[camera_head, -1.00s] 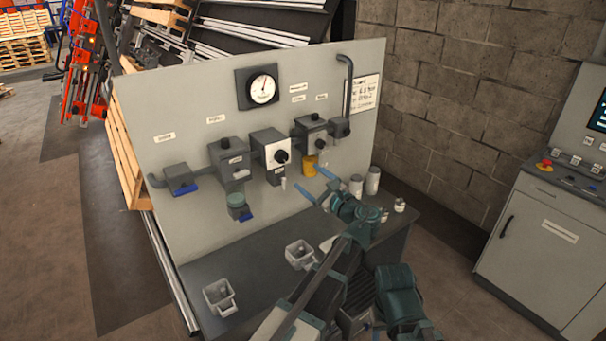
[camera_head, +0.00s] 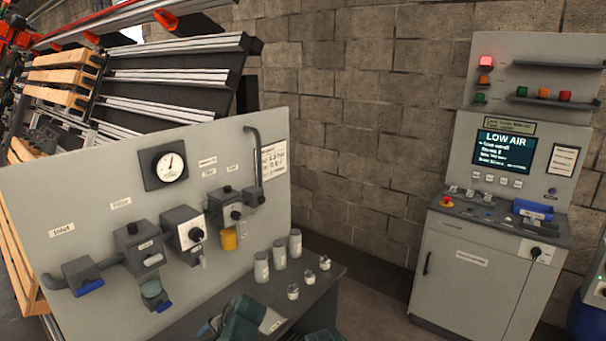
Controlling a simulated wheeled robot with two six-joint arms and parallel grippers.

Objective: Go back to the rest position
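Neither of my grippers shows in the head view now. Only a teal part of my own arm shows at the bottom edge, in front of the bench. The grey panel (camera_head: 95,175) stands on the left with a round gauge (camera_head: 170,167), an inlet block (camera_head: 84,272), a filter unit (camera_head: 142,247), a unit with a black knob (camera_head: 184,229) and a unit with a yellow cup (camera_head: 229,239) below it. Pipes link these units.
The dark bench (camera_head: 312,288) below the panel holds several pale canisters and small jars. A control cabinet (camera_head: 470,270) stands at the right, its screen (camera_head: 504,151) reading LOW AIR and a red lamp (camera_head: 485,62) lit above. Floor shows between bench and cabinet.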

